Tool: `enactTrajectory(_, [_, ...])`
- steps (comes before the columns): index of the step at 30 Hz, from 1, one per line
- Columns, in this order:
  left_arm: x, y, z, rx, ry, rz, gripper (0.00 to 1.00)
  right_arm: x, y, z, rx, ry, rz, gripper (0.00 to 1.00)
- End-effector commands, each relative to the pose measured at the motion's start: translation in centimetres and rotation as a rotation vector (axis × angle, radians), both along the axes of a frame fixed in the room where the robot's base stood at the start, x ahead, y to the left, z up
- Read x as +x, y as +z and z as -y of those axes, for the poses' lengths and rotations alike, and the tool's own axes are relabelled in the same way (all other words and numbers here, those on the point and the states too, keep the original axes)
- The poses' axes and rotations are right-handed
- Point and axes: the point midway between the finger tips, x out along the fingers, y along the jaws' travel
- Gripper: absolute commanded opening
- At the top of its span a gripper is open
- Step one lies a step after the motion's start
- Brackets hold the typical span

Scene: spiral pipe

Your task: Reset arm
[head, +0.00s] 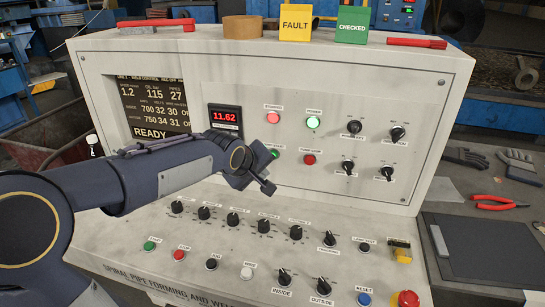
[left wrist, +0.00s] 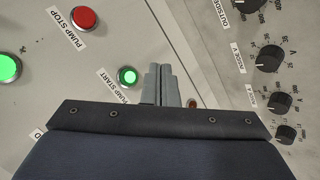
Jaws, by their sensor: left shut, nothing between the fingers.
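My left arm reaches in from the left across the control panel (head: 240,75). My left gripper (head: 264,183) is near the panel's upright face, below the red digital display (head: 226,117). In the left wrist view its two fingers (left wrist: 161,72) are together and hold nothing. The green pump start button (left wrist: 128,76) is just left of the fingertips there and looks lit. The red pump stop button (left wrist: 84,18) is farther up and left. In the head view the arm hand partly covers the pump start button. I cannot tell whether the fingers touch the panel. My right gripper is not in view.
Black knobs (head: 263,226) and buttons line the sloping lower panel, with a blue reset button (head: 364,299) and red emergency stop (head: 408,299) at right. Fault (head: 295,23) and checked (head: 352,24) signs stand on top.

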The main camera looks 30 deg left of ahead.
Motion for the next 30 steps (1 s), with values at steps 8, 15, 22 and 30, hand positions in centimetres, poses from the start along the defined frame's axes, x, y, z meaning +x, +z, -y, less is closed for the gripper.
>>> enactTrajectory(8, [0.0,0.0,0.0,0.0,0.0,0.0,0.0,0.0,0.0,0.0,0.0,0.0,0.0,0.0])
enactTrajectory(15, [-0.2,0.1,0.0,0.001,-0.003,-0.001,0.0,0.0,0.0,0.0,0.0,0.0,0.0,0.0])
enactTrajectory(22, [-8.5,0.5,2.3,0.077,-0.207,-0.073,0.0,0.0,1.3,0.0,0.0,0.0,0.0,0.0])
enactTrajectory(30, [-22.7,-2.3,8.9,0.216,-0.687,-0.136,0.0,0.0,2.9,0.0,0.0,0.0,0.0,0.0])
